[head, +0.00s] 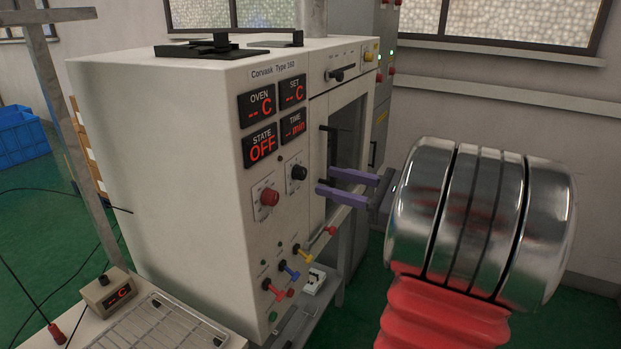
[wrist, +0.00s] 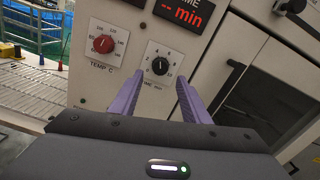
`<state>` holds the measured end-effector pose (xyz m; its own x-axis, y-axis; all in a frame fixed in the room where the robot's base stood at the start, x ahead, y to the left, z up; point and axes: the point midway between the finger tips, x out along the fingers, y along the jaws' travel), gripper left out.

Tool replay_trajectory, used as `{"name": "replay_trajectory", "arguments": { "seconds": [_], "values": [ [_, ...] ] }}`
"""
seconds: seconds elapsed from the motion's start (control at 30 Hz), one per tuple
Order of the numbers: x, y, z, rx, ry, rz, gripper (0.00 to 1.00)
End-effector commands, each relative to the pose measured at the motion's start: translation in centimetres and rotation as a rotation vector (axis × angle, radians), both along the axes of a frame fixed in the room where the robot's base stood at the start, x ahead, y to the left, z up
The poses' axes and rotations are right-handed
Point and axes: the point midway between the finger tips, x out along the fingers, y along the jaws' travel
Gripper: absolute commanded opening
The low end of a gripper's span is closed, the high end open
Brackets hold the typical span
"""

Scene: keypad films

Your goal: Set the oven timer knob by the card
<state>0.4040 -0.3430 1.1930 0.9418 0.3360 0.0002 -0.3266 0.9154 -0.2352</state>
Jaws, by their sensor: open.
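The knob also shows in the wrist view (wrist: 160,66), just beyond and between the fingertips. My gripper (head: 325,180) has two purple fingers, open and empty. They point at the panel, with a gap to the knob; in the wrist view (wrist: 160,80) they stand either side of its dial. I cannot make out a card with a setting.
A red temperature knob (head: 269,197) sits left of the timer knob. STATE (head: 262,145) reads OFF. Coloured valve handles (head: 290,271) stick out below. The oven's doorway (head: 345,150) is to the right. A wire rack (head: 160,325) and a small meter (head: 108,291) stand at lower left.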

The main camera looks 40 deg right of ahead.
Motion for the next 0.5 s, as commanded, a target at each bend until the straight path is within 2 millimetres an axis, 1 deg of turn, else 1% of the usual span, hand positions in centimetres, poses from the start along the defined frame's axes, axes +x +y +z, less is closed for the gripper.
{"name": "replay_trajectory", "arguments": {
  "seconds": [0.1, 0.3, 0.5],
  "values": [
    [1.6, 0.6, 0.0, 0.0, 0.0, 0.003, 0.42],
    [4.0, 1.5, 0.0, 0.0, 0.0, 0.002, 0.42],
    [5.4, 2.0, 0.0, 0.001, 0.001, 0.001, 0.42]
  ]
}}
